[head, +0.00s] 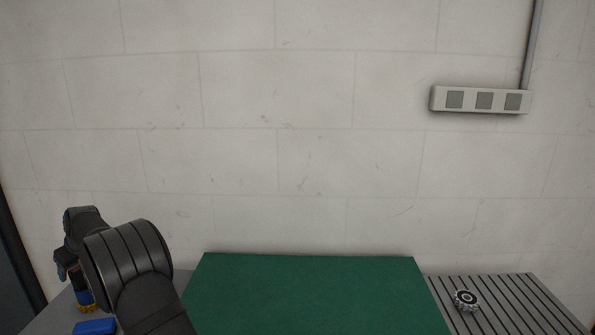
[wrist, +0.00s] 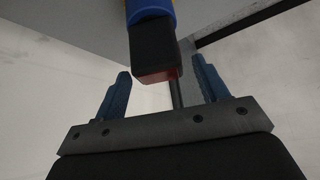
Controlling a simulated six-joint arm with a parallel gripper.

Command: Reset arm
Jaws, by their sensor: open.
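My arm reaches to the left side in the head view, and my gripper (head: 63,266) shows there only in part, with a blue finger seen from the side. In the wrist view my gripper (wrist: 160,69) is open, with its two blue fingers spread apart. A thing with a blue body and a black block-like end (wrist: 154,45) shows between and beyond the fingertips. A gap shows on both sides of it. In the head view a dark, blue and yellow thing (head: 84,297) stands just below my gripper; it looks like the same one, partly hidden by my arm.
A blue object (head: 95,327) lies at the bottom left on the grey table. A green mat (head: 310,290) covers the middle and is bare. A round toothed part (head: 466,299) sits on a grooved grey plate (head: 510,300) at the right. A socket strip (head: 482,100) is on the wall.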

